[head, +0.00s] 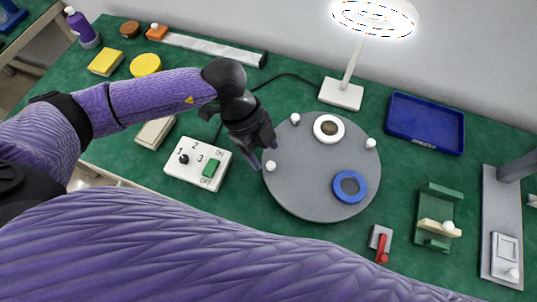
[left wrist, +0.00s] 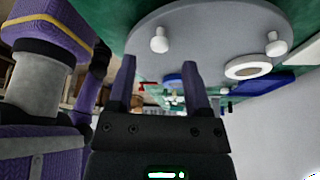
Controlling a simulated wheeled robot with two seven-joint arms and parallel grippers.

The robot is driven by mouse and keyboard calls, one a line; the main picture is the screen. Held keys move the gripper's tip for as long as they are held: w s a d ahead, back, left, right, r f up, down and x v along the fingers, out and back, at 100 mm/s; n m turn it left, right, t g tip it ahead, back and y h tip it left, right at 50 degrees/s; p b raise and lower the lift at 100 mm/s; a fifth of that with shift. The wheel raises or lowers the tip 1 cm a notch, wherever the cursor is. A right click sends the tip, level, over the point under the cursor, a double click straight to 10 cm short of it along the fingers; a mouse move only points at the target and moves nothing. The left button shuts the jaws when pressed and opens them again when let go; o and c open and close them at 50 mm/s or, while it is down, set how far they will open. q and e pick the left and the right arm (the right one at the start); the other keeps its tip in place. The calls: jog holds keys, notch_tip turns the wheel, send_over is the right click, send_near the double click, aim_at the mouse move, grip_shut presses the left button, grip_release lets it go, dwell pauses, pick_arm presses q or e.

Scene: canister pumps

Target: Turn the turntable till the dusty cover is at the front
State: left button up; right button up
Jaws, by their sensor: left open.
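The grey round turntable (head: 300,190) lies on the green bench and carries several white pegs near its rim. A white ring with a brown, dusty-looking centre (head: 329,128) sits at its back; it also shows in the left wrist view (left wrist: 247,67). A blue ring with a grey centre (head: 349,187) sits at its front right. My left gripper (head: 264,156) is open at the turntable's left edge, just above the left peg (head: 271,166). In the left wrist view my open fingers (left wrist: 160,88) are empty, with a peg (left wrist: 159,40) beyond them. My right gripper is not seen.
A white control box (head: 198,164) with a knob and green switch stands left of the turntable. A lamp (head: 342,93) and blue tray (head: 426,123) stand behind. A green stand (head: 435,218) and a red-handled part (head: 381,243) lie to the right.

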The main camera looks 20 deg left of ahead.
pick_arm(q)
jog(key=x, duration=0.3)
jog(key=shift+r, duration=0.1)
grip_shut()
dwell(1.3)
